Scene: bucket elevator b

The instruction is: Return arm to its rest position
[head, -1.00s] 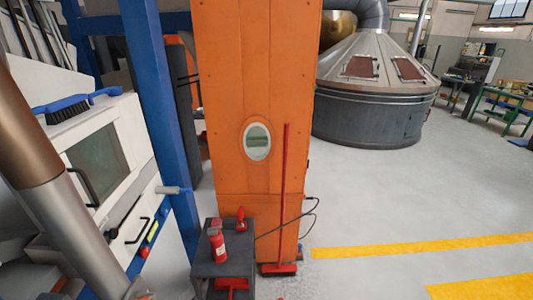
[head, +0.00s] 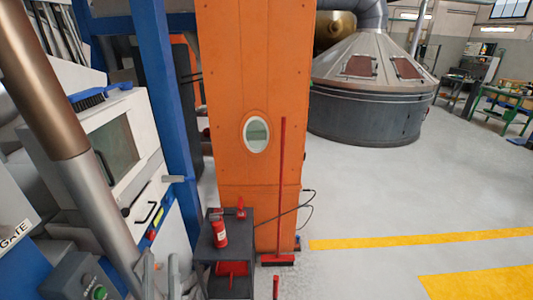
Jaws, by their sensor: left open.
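My left arm (head: 80,165), a brown and silver tube, slants from the upper left down to the bottom of the head view. My left gripper (head: 160,268) shows at the bottom edge, left of the dark cart. Its two grey fingers point up and are apart, with nothing seen between them. Its lower part is cut off by the frame. My right gripper is not in view.
A white cabinet (head: 150,145) with a window and handles stands close behind my left arm. A dark cart (head: 240,240) holds a red extinguisher (head: 219,233). An orange column (head: 250,80) and red broom (head: 281,190) stand behind. Open floor (head: 390,200) lies right.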

